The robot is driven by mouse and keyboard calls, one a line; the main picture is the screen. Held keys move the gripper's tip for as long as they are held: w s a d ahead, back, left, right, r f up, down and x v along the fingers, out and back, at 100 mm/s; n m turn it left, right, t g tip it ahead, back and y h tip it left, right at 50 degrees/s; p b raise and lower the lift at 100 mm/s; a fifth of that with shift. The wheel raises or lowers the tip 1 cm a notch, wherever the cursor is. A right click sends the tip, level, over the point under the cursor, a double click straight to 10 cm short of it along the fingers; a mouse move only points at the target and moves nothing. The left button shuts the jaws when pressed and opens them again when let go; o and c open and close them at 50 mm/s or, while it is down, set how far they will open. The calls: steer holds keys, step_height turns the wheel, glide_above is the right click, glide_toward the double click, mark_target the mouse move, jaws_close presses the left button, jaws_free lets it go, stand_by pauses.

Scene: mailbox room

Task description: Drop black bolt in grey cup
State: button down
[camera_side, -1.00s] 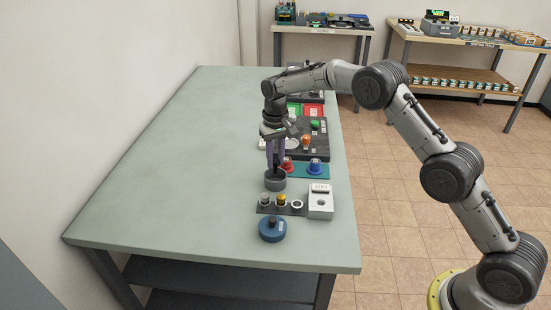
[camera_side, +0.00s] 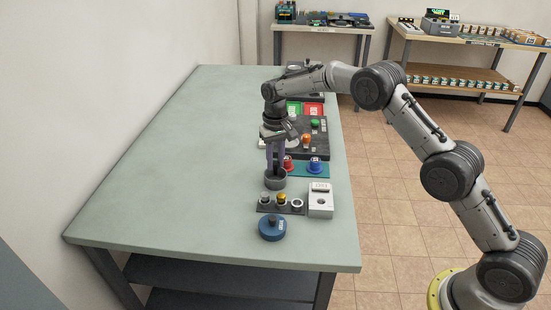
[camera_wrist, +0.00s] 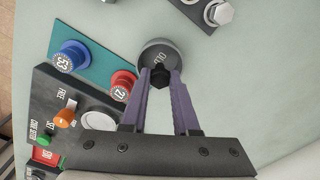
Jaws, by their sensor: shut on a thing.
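My gripper (camera_side: 276,171) points down over the grey cup (camera_side: 275,182) on the table. In the wrist view, its two purple fingers (camera_wrist: 161,77) close on the black bolt (camera_wrist: 160,76), whose dark hexagonal head shows between the fingertips. The grey cup (camera_wrist: 151,48) lies just beyond and around the bolt in that view, its rim partly behind the fingers. In the side view the fingertips are at the cup's mouth, and the bolt is hidden there. I cannot tell how deep the bolt reaches into the cup.
Red (camera_side: 289,167) and blue (camera_side: 315,166) knobs stand on a teal plate right of the cup. A dark rack (camera_side: 281,209) with bolts, a grey block (camera_side: 320,203) and a blue round piece (camera_side: 272,229) are nearer. The table's left side is clear.

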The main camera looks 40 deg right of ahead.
steer(key=shift+f, duration=0.35)
steer(key=shift+c, duration=1.7)
jaws_free()
steer(key=shift+r, duration=0.1)
steer(key=shift+r, duration=2.95)
